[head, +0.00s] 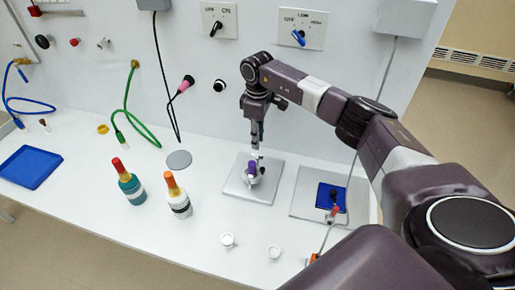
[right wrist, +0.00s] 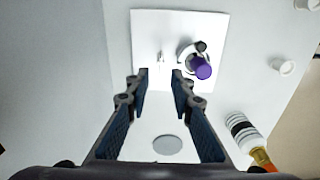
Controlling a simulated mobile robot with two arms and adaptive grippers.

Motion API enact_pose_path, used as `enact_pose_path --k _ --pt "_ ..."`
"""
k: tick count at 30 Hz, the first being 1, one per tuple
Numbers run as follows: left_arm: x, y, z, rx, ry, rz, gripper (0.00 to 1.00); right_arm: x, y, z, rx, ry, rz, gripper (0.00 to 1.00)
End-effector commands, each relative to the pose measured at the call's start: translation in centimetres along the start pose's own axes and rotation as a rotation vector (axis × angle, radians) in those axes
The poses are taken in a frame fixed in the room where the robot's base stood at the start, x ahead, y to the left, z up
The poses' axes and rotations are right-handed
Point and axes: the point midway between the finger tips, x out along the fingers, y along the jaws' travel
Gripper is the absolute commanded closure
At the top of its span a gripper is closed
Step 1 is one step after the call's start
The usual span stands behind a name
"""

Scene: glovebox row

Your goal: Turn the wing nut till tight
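A pale square plate (head: 237,189) lies on the white bench and carries a small white fixture with a purple knob (head: 252,166). In the right wrist view the purple knob (right wrist: 202,68) sits to the right of my fingers. A thin, pale metal piece, apparently the wing nut on its stud (right wrist: 162,60), stands on the plate (right wrist: 150,25) in line with the gap between my fingertips. My right gripper (right wrist: 161,73) is open and empty, pointing down; in the head view it hangs over the plate (head: 256,145). Contact with the nut cannot be told. My left gripper is out of view.
A teal bottle (head: 131,188) and a white bottle (head: 179,201) stand left of the plate. A grey disc (head: 178,160) lies behind them. A second plate with a blue pad (head: 331,197) is at right. Two small white cups (head: 227,240) (head: 274,252) stand near the front edge.

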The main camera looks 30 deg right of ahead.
Motion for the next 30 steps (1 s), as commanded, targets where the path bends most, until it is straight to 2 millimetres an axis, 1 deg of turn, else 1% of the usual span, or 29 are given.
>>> enact_pose_path --k 1,3,6,10,15,30 --pt "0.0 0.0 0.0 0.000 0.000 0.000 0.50 -1.2 0.1 0.0 0.000 0.003 0.003 0.78" --pt "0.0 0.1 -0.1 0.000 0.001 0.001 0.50 -2.6 0.1 0.0 0.000 0.002 0.003 0.78" --pt "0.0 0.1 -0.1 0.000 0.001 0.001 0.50 -4.1 0.1 0.0 0.000 0.001 0.003 0.78" --pt "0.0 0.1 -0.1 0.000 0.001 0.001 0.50 -5.3 0.1 0.0 0.000 0.000 0.001 0.78" --pt "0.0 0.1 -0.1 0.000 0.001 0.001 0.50 -5.7 0.0 0.0 0.001 -0.001 0.000 0.78" --pt "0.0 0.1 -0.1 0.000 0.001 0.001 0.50 -5.7 0.1 0.0 0.001 -0.001 0.001 0.78"
